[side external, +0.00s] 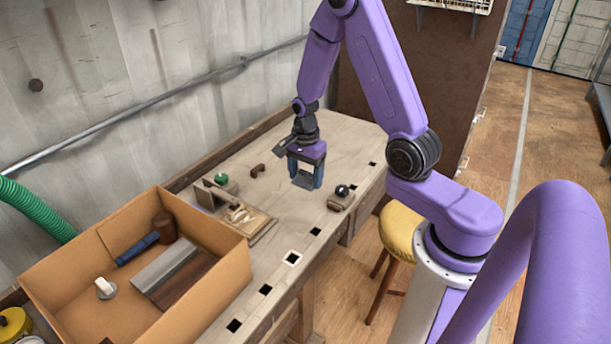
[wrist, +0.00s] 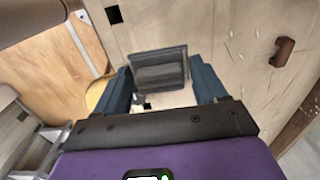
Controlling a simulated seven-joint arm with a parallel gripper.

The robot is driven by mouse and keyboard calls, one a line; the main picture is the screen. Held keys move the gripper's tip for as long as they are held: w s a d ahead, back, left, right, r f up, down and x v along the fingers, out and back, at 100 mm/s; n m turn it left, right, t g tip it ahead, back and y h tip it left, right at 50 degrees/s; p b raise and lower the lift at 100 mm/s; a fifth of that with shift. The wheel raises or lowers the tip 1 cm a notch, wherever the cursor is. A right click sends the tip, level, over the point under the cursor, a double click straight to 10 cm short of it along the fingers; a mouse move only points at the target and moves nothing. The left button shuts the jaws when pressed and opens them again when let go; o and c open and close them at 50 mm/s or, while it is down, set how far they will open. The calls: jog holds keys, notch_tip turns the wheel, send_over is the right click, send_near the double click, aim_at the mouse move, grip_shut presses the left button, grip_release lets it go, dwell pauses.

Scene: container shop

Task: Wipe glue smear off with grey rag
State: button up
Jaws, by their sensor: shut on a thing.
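My gripper (side external: 305,176) is over the middle of the workbench, pointing down. Its blue fingers are shut on a grey folded piece, which looks like the grey rag (side external: 304,181). In the wrist view the rag (wrist: 160,68) spans the space between the fingertips (wrist: 165,85). I cannot tell whether the rag touches the bench. I cannot clearly make out the glue smear. A pale patch (wrist: 178,98) shows between the fingers in the wrist view, but I cannot tell what it is.
The workbench (side external: 335,140) has square holes along its front edge. A cardboard box (side external: 215,275) of tools stands at the left. A wooden board (side external: 262,222) lies left of my gripper, a small block (side external: 340,202) right. A brown handle (side external: 257,170) lies behind. A stool (side external: 397,232) stands in front.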

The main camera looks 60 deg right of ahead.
jog(key=shift+o, duration=1)
jog(key=shift+w+a+n, duration=0.35)
jog(key=shift+w+n, duration=0.2)
jog(key=shift+n, duration=0.25)
jog(key=shift+w+a+f+n, duration=0.7)
jog(key=shift+w+a+n, duration=0.75)
jog(key=shift+n, duration=1.3)
jog(key=shift+w+a+f+n, duration=0.7)
jog(key=shift+w+a+n, duration=0.75)
jog(key=shift+n, duration=1.25)
jog(key=shift+w+a+f+n, duration=0.9)
jog(key=shift+a+n, duration=0.85)
jog(key=shift+n, duration=1)
jog(key=shift+w+r, duration=0.2)
